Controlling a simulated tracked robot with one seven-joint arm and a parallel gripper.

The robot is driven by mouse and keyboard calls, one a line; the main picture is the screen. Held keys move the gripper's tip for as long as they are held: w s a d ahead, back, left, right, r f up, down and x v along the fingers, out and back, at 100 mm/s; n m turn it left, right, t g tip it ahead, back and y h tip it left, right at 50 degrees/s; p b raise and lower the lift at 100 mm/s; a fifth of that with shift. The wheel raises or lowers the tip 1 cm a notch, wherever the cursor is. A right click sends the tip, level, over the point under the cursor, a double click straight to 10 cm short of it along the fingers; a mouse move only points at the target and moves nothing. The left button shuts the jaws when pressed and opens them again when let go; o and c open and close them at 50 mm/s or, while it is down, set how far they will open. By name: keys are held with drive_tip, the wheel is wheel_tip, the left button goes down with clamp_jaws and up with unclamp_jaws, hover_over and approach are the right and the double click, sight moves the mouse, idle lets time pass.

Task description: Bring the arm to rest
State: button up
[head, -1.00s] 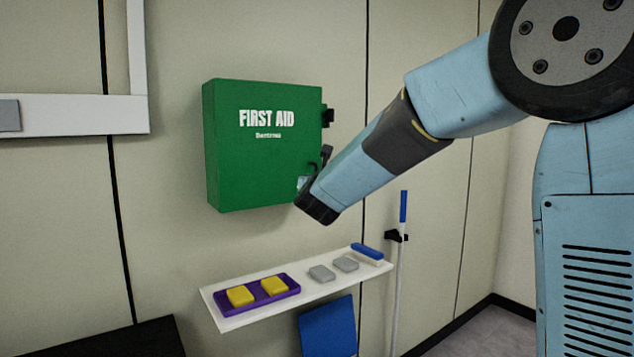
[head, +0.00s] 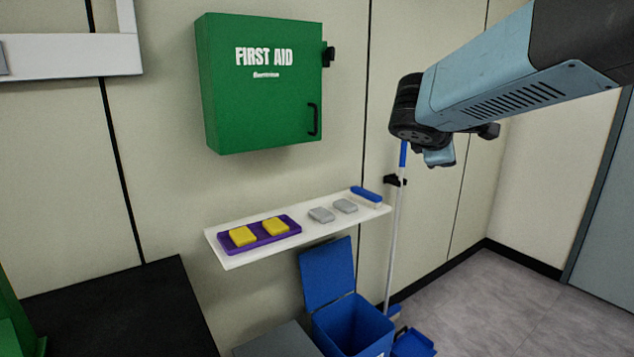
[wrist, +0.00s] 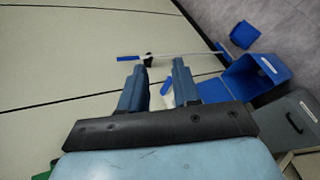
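My arm reaches in from the upper right of the head view, with my gripper (head: 440,156) at its end, in front of the wall and right of the green first aid cabinet (head: 262,90). In the wrist view my gripper (wrist: 162,85) shows two blue fingers standing apart with nothing between them; the gap looks past to the wall and shelf. The cabinet door is shut and its black handle is in full view. My gripper is clear of the cabinet and of the shelf.
A white shelf (head: 232,258) holds a purple tray (head: 291,229) with two yellow sponges, two grey blocks and a blue brush. Below are an open blue bin (head: 352,325) and a dark bench (head: 120,310). A blue-handled pole (head: 396,235) stands on the right.

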drive_tip(key=s+a+f+m+g+y, duration=0.1)
drive_tip(key=s+f+m+g+y, duration=0.1)
drive_tip(key=s+m, duration=0.5)
drive_tip(key=s+a+f+m+g+y, duration=0.1)
drive_tip(key=s+f+m+y, duration=0.4)
drive_tip(key=s, duration=0.8)
wheel_tip(320, 180, down, 2)
drive_tip(key=m+g, duration=0.1)
drive_tip(key=m, duration=0.1)
drive_tip(key=shift+s+a+m+y, duration=0.15)
drive_tip(key=shift+a+m+y, duration=0.05)
drive_tip(key=shift+m+y, duration=0.1)
